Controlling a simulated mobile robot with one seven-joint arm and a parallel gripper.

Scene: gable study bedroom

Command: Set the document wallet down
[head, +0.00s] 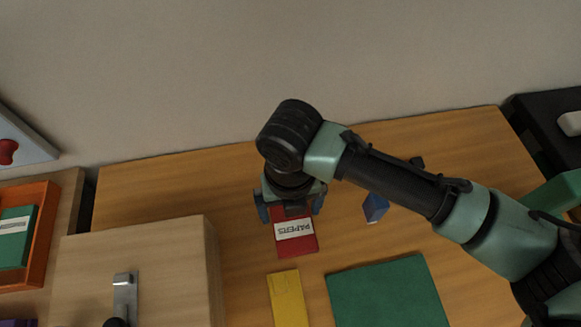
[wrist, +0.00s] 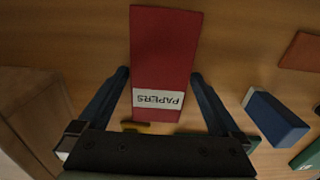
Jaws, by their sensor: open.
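The document wallet (head: 297,244) is a red flat oblong with a white label reading PAPERS. It lies on the wooden desk top (head: 245,165), its upper end hidden under my gripper in the head view. My gripper (head: 290,207) is above it, with a finger on either side. In the wrist view the wallet (wrist: 165,55) extends away from between the open fingers (wrist: 160,75), with a visible gap on each side. Whether the wallet lies fully flat is hard to tell.
A blue block (head: 374,207) lies to the right. A yellow item (head: 288,298) and a green mat-like sheet (head: 388,292) lie nearer. A light wooden box with a metal handle (head: 125,290) stands at left, beside an orange tray (head: 45,235). The desk's back is mostly clear.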

